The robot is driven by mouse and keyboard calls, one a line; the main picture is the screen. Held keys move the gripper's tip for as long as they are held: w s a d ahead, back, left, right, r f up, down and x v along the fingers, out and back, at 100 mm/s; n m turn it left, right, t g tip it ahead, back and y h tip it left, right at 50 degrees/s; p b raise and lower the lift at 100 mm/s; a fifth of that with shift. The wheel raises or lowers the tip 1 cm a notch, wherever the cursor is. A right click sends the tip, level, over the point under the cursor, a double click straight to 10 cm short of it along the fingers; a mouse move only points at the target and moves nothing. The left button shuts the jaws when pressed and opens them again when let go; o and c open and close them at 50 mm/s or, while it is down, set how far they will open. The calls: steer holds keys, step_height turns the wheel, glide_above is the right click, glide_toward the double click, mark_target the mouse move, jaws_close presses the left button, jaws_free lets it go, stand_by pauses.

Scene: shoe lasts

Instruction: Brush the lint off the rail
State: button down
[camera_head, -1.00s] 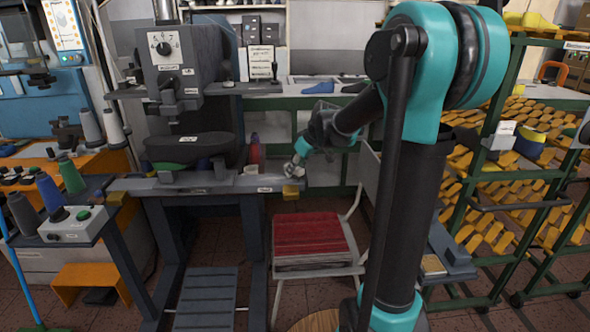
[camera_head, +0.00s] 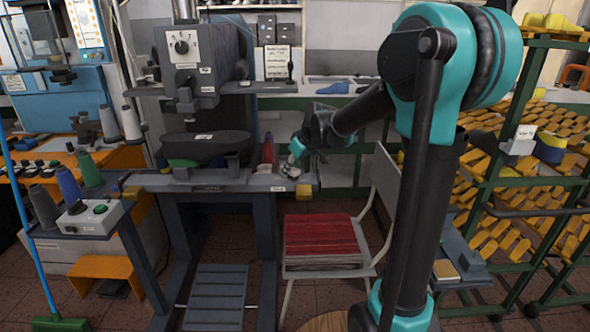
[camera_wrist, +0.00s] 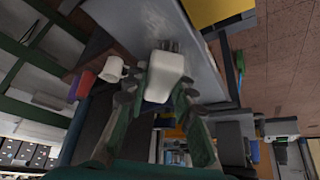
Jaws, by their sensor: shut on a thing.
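My gripper (camera_wrist: 158,100) is shut on a white brush (camera_wrist: 165,78) with dark bristles at its far end in the wrist view. The bristle end lies over or against the grey metal surface of the rail (camera_wrist: 150,22); I cannot tell whether it touches. In the head view the rail (camera_head: 230,187) runs along the front of the press, with a yellow block at its right end. There my gripper (camera_head: 294,160) is small, above the right part of the rail, and the brush is hard to make out. I cannot make out any lint.
A white mug (camera_wrist: 113,70) and a red bottle (camera_head: 268,150) stand close by the brush. The press head (camera_head: 192,62) rises at the left. A chair with a red striped seat (camera_head: 322,238) is below right. A shelf rack of yellow lasts (camera_head: 500,200) stands right.

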mark_target(258, 175)
steer(key=shift+w+a, duration=0.15)
steer(key=shift+a, duration=4.95)
steer(key=shift+r, duration=3.05)
step_height(258, 175, up, 3)
steer(key=shift+d, duration=0.15)
